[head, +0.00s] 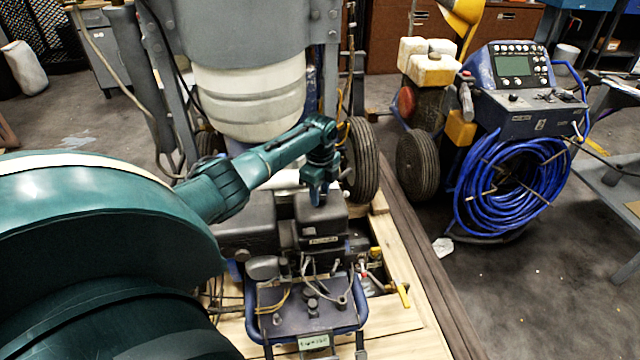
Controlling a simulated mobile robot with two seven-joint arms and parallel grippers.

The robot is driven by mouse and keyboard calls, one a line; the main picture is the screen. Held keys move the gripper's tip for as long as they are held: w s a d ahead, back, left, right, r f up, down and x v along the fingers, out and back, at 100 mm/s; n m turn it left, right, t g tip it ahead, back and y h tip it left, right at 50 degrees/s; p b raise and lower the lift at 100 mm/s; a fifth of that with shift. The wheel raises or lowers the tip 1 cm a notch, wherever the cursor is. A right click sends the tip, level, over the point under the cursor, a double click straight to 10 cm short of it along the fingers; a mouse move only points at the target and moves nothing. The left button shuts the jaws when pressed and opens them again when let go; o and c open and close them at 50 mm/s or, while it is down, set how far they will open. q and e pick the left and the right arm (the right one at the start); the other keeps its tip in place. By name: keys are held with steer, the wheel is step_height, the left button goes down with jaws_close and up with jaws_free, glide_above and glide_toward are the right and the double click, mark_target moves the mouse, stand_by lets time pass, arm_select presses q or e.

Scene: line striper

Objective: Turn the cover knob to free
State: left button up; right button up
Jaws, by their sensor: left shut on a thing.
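The line striper's engine (245,232) is a dark grey block below the middle of the view. Its boxy black cover (338,218) stands at the engine's right side. My left arm comes in from the left, and my left gripper (319,197) points down onto the top of this cover. The gripper is shut on the cover knob, which its fingers hide. I cannot tell which way the knob is turned. My right gripper is not in view.
The striper stands on a wooden pallet (405,268) with a dark beam along its right side. A large cream tank (250,95) rises behind the engine. A blue hose coil (510,185) hangs on a console machine at the right. The floor at the lower right is mostly clear.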

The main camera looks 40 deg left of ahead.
mark_target(321, 195)
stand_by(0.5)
arm_select(q)
steer(key=o, duration=1)
step_height(321, 195, up, 13)
steer(key=shift+r+p, duration=0.15)
steer(key=shift+p, duration=0.6)
steer(key=shift+s, duration=0.1)
